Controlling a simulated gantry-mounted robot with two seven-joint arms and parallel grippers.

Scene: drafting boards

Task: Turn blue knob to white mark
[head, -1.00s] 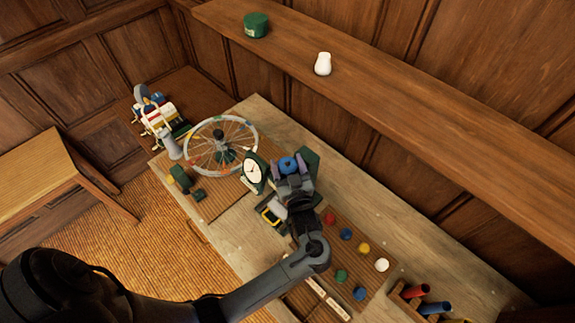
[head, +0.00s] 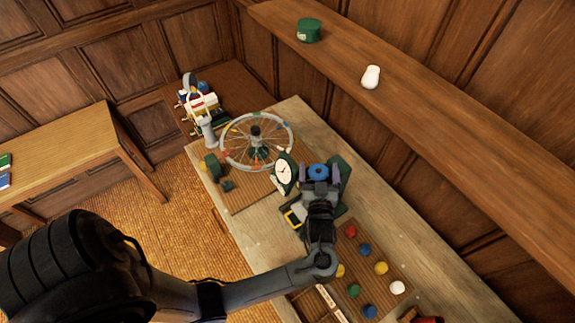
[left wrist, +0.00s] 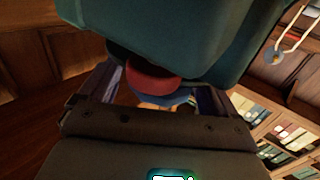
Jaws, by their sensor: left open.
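The blue knob (head: 318,170) is on the green housing (head: 346,172) by the clock in the head view. My left gripper (head: 320,174) is open, with its fingers on either side of the knob. In the left wrist view, a blue rim (left wrist: 165,100) and a red disc (left wrist: 152,80) show between the spread fingers, under the dark green housing (left wrist: 170,30). I cannot tell whether the fingers touch the knob. I cannot make out a white mark. My right gripper is in neither view.
A white-faced clock (head: 284,173) stands just left of the gripper. A spoked wheel (head: 256,141) is beyond it. Several coloured knobs lie on a slatted board (head: 372,252) nearer me. A shelf (head: 440,110) with a green tin (head: 309,31) and a white jar (head: 370,77) runs behind.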

